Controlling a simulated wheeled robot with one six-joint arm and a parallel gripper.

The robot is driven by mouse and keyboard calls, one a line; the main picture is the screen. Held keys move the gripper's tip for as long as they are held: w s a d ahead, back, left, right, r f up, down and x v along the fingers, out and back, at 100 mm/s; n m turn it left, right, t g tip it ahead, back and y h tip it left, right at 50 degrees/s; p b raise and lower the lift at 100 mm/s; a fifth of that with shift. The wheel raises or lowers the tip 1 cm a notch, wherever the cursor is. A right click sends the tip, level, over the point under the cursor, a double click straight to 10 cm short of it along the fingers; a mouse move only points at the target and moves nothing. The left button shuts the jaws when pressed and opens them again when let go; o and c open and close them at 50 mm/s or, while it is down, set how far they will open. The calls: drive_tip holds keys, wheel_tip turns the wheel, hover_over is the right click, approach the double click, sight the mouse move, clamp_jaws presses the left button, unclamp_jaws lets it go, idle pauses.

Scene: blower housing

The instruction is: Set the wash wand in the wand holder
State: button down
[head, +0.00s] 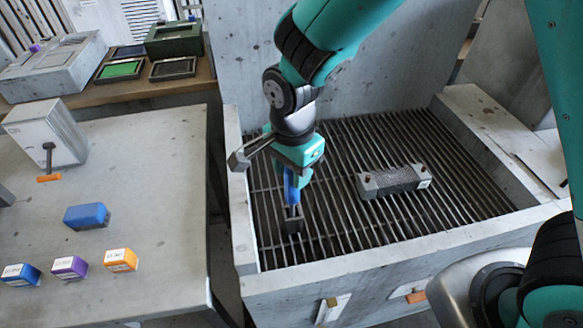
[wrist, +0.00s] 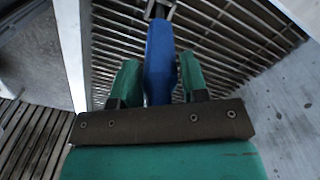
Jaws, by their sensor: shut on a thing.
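The wash wand (head: 291,188) has a blue handle and a dark head at its lower end. My gripper (head: 296,176) is shut on the blue handle and holds the wand pointing down over the left part of the grated basin. In the wrist view, the blue handle (wrist: 160,55) sits between the two green fingers of my gripper (wrist: 160,82), with a grey metal end beyond it over the bars. Whether the wand's head touches the grate is unclear. I cannot make out the wand holder for certain in either view.
The basin (head: 395,245) has raised concrete walls. A grey ribbed block (head: 393,181) lies on its grate. The left table (head: 150,235) carries a blue block (head: 87,215), several small coloured boxes and a white box (head: 45,133). Trays stand on the shelf behind.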

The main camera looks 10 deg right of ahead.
drive_tip(key=shift+f, duration=0.15)
drive_tip(key=c, duration=0.6)
unclamp_jaws()
drive_tip(key=shift+o, duration=0.2)
wheel_tip(320, 180, up, 18)
drive_tip(key=b, duration=0.1)
drive_tip(key=shift+f, duration=0.25)
